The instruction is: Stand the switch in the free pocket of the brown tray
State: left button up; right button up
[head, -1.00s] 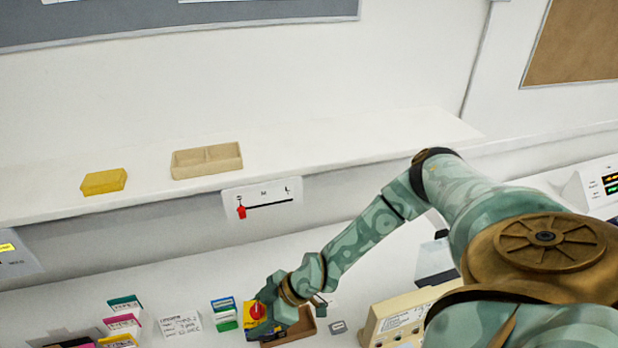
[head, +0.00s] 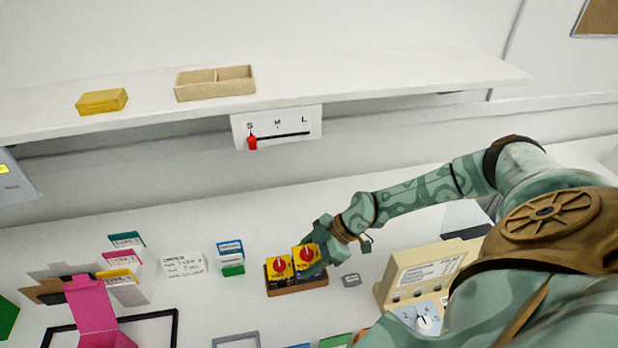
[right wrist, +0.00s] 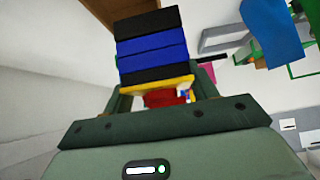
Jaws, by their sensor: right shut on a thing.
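The brown tray (head: 298,290) stands on the table in the head view. A yellow-faced switch (head: 279,266) with a red knob sits in its left pocket. My right gripper (head: 315,257) is shut on a second yellow-faced switch (head: 306,252) with a red knob, over the tray's right side. In the right wrist view this held switch (right wrist: 152,48) shows its black and blue body beyond the jaws, with the red knob between them. A brown surface (right wrist: 105,12), likely the tray, is at the top. The gap between switch and pocket is unclear. My left gripper is not in view.
Green and blue labelled blocks (head: 231,258) stand left of the tray. A small grey tag (head: 351,280) lies to its right, then a beige control box (head: 425,268). A pink holder (head: 92,308) is at front left. A shelf (head: 380,80) runs behind.

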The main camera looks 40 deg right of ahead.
jog(key=d+f, duration=0.1)
jog(key=w+d+f+b, duration=0.1)
jog(key=shift+w+f, duration=0.2)
jog(key=shift+f, duration=0.2)
jog(key=f+b, duration=0.1)
jog(key=f, duration=0.1)
jog(key=f+b, duration=0.1)
jog(key=shift+w+d+f+b, duration=0.15)
jog(key=shift+w+f+b, duration=0.05)
jog(key=shift+f+b, duration=0.2)
jog(key=shift+r, duration=0.1)
jog(key=o, duration=1.2)
